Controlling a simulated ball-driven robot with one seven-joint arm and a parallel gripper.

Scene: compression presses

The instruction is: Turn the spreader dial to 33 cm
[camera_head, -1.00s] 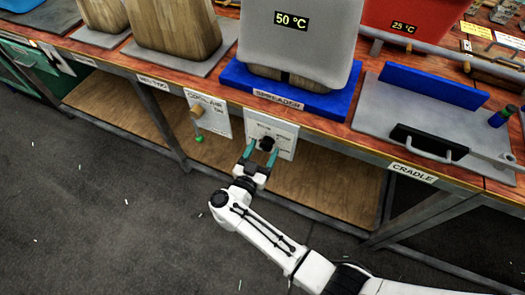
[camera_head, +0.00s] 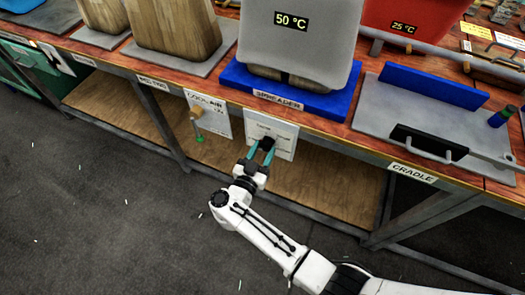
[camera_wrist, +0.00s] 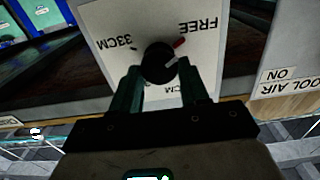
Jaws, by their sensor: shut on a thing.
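The spreader dial is a round black knob (camera_wrist: 158,62) on a white plate (camera_head: 285,146) below the SPREADER sign; in the head view my fingers partly cover it. In the wrist view, the plate's lettering is upside down. The 33CM label (camera_wrist: 114,42) is on the left and FREE (camera_wrist: 197,27) on the upper right. Another label ending in CM is mostly hidden below the knob. A red mark (camera_wrist: 180,43) shows at the knob's upper right, towards FREE. My gripper (camera_head: 262,149) is shut on the knob, one teal finger on each side.
A COOL AIR panel (camera_head: 214,116) with a tan knob is left of the dial plate. The blue spreader base (camera_head: 345,103) sits above on the bench. The CRADLE sign (camera_head: 413,174) is to the right. An open wooden shelf (camera_head: 315,188) lies below the bench.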

